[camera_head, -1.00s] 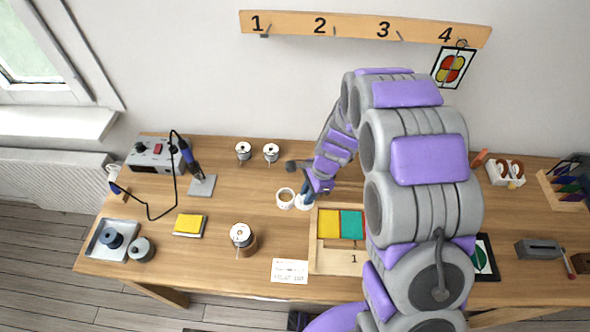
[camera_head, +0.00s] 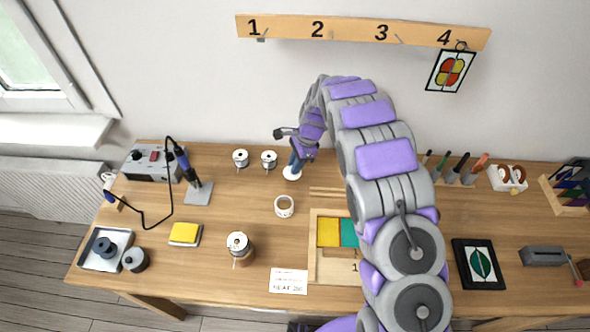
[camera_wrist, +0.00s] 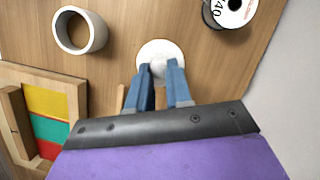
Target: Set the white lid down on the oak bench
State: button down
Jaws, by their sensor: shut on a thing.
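The white lid (camera_wrist: 157,48) is a small round disc with a knob, held at the fingertips of my gripper (camera_wrist: 164,72) in the wrist view. In the head view the lid (camera_head: 292,173) shows under my gripper (camera_head: 297,160), over the back middle of the oak bench (camera_head: 225,205). My gripper is shut on the lid's knob. I cannot tell whether the lid touches the bench or hangs just above it. An open white cylindrical pot (camera_head: 284,206) stands apart from the lid, in front of it; it also shows in the wrist view (camera_wrist: 80,30).
Two spools (camera_head: 269,160) stand left of the lid, near the back. A wooden frame with coloured panes (camera_head: 314,255) lies in front of my arm. A soldering iron stand (camera_head: 198,192) is farther left. Bare bench surrounds the pot on its left.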

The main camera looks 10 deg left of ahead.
jog(key=shift+w+a, duration=0.1)
jog(key=shift+w, duration=0.2)
notch_tip(320, 180, down, 4)
jog(key=shift+r+b, duration=0.2)
jog(key=shift+b, duration=0.45)
jog(key=shift+r, duration=0.1)
jog(key=c, duration=1)
grip_release()
jog(key=shift+c, duration=0.2)
